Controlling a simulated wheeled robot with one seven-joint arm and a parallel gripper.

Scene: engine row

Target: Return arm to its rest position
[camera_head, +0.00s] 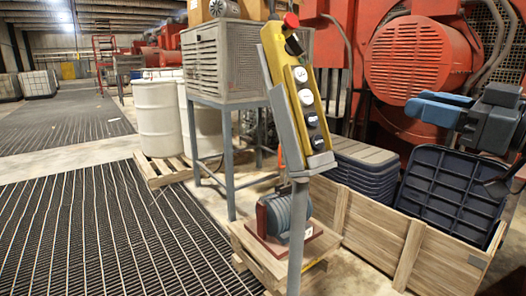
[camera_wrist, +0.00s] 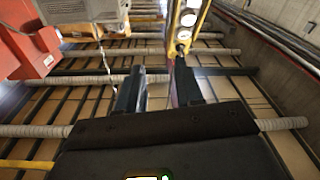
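My gripper (camera_head: 426,107) is at the right in the head view, with its blue fingers pointing left. It is raised in front of the red machine and above a dark blue ribbed bin. In the wrist view my gripper (camera_wrist: 156,78) shows two dark fingers standing apart with nothing between them. A yellow control box (camera_head: 300,95) with several round buttons and a red knob is on a grey post, left of my gripper and apart from it in the head view. The box also shows in the wrist view (camera_wrist: 186,22), beyond the right finger.
A wooden crate (camera_head: 422,262) with dark blue bins (camera_head: 455,195) stands below my gripper. A red machine (camera_head: 420,57) is behind. A grey vented cabinet (camera_head: 218,60) and white drums (camera_head: 157,115) stand left. The grated floor (camera_head: 90,235) at the left is clear.

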